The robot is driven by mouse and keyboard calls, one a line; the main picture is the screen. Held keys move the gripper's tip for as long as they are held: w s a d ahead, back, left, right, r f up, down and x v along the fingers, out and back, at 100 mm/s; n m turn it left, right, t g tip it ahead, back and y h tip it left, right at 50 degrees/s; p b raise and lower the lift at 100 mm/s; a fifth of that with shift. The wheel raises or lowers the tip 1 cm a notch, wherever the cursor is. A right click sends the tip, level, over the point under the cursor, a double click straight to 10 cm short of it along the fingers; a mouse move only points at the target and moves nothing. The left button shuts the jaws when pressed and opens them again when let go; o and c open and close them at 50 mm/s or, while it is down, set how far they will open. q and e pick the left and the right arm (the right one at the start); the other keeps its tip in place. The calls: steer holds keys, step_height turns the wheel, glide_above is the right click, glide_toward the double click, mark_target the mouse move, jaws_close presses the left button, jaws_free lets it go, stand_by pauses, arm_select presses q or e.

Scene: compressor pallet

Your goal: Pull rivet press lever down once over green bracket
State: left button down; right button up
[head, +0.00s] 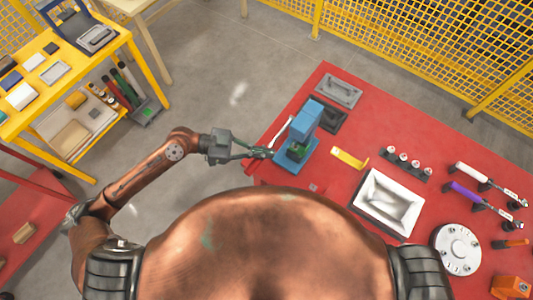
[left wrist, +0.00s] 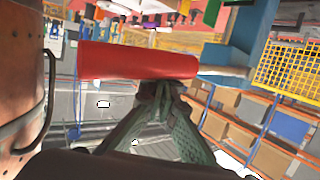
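The blue rivet press (head: 305,122) stands at the left end of the red table, and also shows in the left wrist view (left wrist: 250,35). Its pale thin lever (head: 283,131) slants along its left side. The green bracket (head: 298,149) sits low in the press, partly hidden. My left gripper (head: 270,153) is just left of the press base, near the lever's lower end. My right gripper is not in view.
The red table (head: 335,195) also holds a grey tray (head: 338,90), a yellow part (head: 349,158), a white bin (head: 387,203), a round white fixture (head: 457,249) and tools on the right. A yellow fence (head: 420,40) stands behind. Grey floor is clear left of the table.

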arm_select(q)
steer(key=shift+r, duration=0.45)
steer(key=shift+r+p, duration=0.9)
steer(key=shift+r, duration=0.65)
steer(key=shift+r+p, duration=0.4)
steer(key=shift+r, duration=0.5)
step_height(320, 180, up, 6)
steer(key=p, duration=0.2)
steer(key=shift+f+p, duration=0.25)
steer(key=shift+p, duration=0.1)
steer(key=shift+a+f, duration=0.1)
